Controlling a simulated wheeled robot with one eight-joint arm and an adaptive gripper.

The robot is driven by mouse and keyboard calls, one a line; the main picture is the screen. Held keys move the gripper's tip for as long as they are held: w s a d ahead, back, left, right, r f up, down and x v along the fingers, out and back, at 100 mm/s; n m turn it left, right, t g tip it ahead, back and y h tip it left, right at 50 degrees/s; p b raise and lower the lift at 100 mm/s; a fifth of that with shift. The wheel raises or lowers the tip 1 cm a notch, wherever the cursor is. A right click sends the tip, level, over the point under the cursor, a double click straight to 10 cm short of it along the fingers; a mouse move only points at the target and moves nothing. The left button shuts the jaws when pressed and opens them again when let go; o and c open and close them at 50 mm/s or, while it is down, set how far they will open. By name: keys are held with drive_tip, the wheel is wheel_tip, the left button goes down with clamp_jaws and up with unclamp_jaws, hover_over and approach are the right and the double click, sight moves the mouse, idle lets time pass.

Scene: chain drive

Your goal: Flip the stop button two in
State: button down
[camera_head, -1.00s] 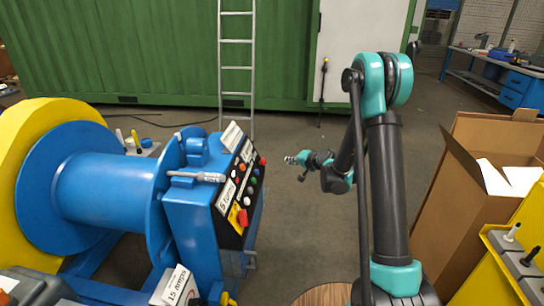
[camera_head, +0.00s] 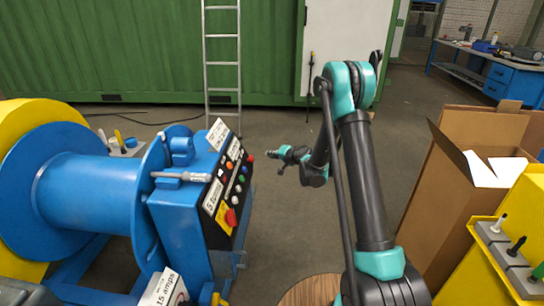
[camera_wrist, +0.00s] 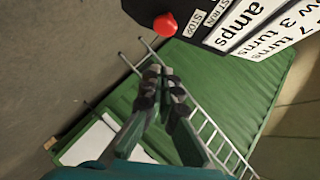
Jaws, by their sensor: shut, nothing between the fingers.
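The blue control cabinet (camera_head: 180,225) has a dark sloped panel with coloured buttons and white labels. A red button (camera_head: 251,157) sits at the panel's top right edge. A larger red button (camera_head: 231,217) sits lower, on a yellow plate. In the wrist view a red button (camera_wrist: 165,25) stands beside a label (camera_wrist: 194,20) reading STOP. I cannot tell for certain which red button of the head view this is. My gripper (camera_head: 270,153) is shut and empty, just right of the panel's top edge, apart from it. In the wrist view its fingers (camera_wrist: 163,78) point towards the panel side.
A blue drum (camera_head: 85,195) with a yellow wheel is left of the cabinet. An aluminium ladder (camera_head: 222,75) leans on the green container (camera_head: 120,50). A cardboard box (camera_head: 440,185) and a yellow stand (camera_head: 500,245) are at right.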

sight(250, 159)
drive_tip(key=w+a+f, duration=0.3)
drive_tip(key=a+f, duration=0.1)
drive_tip(key=a, duration=0.3)
drive_tip(key=shift+w+f, duration=0.3)
drive_tip(key=shift+w, duration=0.1)
